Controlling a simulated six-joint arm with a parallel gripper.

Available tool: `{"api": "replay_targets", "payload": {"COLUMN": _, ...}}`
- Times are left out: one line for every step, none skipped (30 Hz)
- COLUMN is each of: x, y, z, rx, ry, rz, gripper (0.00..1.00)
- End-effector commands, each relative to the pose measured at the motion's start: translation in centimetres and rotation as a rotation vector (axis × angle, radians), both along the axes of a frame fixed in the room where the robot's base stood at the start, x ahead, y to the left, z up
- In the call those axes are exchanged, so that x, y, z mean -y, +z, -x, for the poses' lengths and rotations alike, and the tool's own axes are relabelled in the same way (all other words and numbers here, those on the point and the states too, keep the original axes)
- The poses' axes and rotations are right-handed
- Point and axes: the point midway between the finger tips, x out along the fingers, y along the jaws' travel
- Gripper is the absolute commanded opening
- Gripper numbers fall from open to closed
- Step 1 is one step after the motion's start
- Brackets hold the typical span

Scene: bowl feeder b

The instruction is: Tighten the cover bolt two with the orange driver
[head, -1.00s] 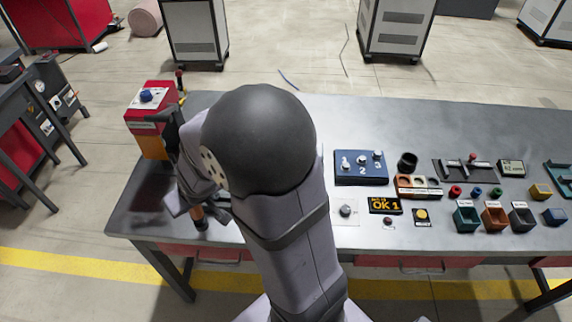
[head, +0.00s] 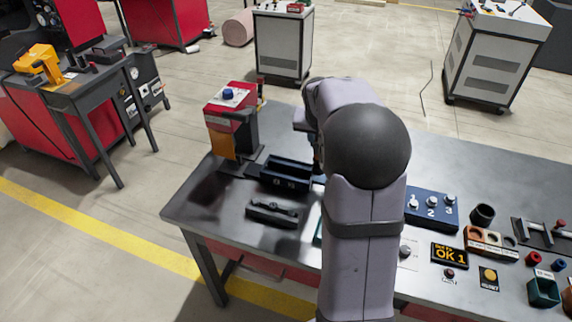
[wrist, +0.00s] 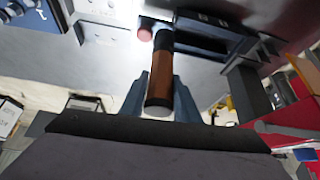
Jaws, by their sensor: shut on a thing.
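The driver (wrist: 159,72), with an orange-brown and black handle, is between the two blue-grey fingers of my gripper (wrist: 160,95) in the wrist view. My gripper is shut on it; the far end of the driver is hard to make out. In the head view my arm hides the gripper and driver. The blue cover plate (head: 427,216) lies on the bench right of my arm, with bolt two (head: 432,200) between bolts 1 and 3. A corner of a blue plate (wrist: 12,30) shows at the wrist view's upper left. How tight the bolts are cannot be seen.
A black open bin (head: 286,172) and a black slotted rack (head: 274,212) lie left of my arm. Right of the plate are a black cup (head: 482,215), an OK display (head: 449,254) and small trays.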

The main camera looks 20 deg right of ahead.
Motion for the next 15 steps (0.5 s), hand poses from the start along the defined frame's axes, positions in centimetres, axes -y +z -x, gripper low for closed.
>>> {"api": "replay_targets", "payload": {"x": 2.0, "y": 0.0, "z": 0.3, "rx": 0.005, "ry": -0.048, "rz": 0.003, "gripper": 0.00}}
{"api": "replay_targets", "payload": {"x": 3.0, "y": -0.1, "z": 0.7, "rx": 0.004, "ry": -0.073, "rz": 0.004, "gripper": 0.00}}
{"api": "replay_targets", "payload": {"x": 4.4, "y": -0.1, "z": 1.2, "rx": 0.004, "ry": -0.106, "rz": 0.003, "gripper": 0.00}}
{"api": "replay_targets", "payload": {"x": 5.4, "y": 0.0, "z": 1.6, "rx": 0.002, "ry": -0.132, "rz": 0.003, "gripper": 0.00}}
{"api": "replay_targets", "payload": {"x": 6.4, "y": 0.0, "z": 2.0, "rx": 0.003, "ry": -0.156, "rz": 0.004, "gripper": 0.00}}
{"api": "replay_targets", "payload": {"x": 7.7, "y": 0.0, "z": 2.6, "rx": 0.002, "ry": -0.190, "rz": 0.004, "gripper": 0.00}}
{"api": "replay_targets", "payload": {"x": 8.7, "y": 0.0, "z": 3.0, "rx": 0.003, "ry": -0.215, "rz": 0.005, "gripper": 0.00}}
{"api": "replay_targets", "payload": {"x": 9.7, "y": 0.1, "z": 3.5, "rx": 0.001, "ry": -0.240, "rz": 0.005, "gripper": 0.00}}
{"api": "replay_targets", "payload": {"x": 11.0, "y": 0.1, "z": 4.3, "rx": 0.002, "ry": -0.275, "rz": 0.005, "gripper": 0.00}}
{"api": "replay_targets", "payload": {"x": 12.0, "y": 0.2, "z": 4.9, "rx": 0.002, "ry": -0.304, "rz": 0.006, "gripper": 0.00}}
{"api": "replay_targets", "payload": {"x": 13.0, "y": 0.2, "z": 5.5, "rx": 0.001, "ry": -0.330, "rz": 0.005, "gripper": 0.00}}
{"api": "replay_targets", "payload": {"x": 14.4, "y": 0.2, "z": 6.4, "rx": 0.000, "ry": -0.369, "rz": 0.005, "gripper": 0.00}}
{"api": "replay_targets", "payload": {"x": 15.5, "y": 0.2, "z": 7.1, "rx": 0.001, "ry": -0.398, "rz": 0.007, "gripper": 0.00}}
{"api": "replay_targets", "payload": {"x": 16.4, "y": 0.3, "z": 7.9, "rx": 0.000, "ry": -0.427, "rz": 0.007, "gripper": 0.00}}
{"api": "replay_targets", "payload": {"x": 17.8, "y": 0.3, "z": 9.0, "rx": 0.002, "ry": -0.468, "rz": 0.006, "gripper": 0.00}}
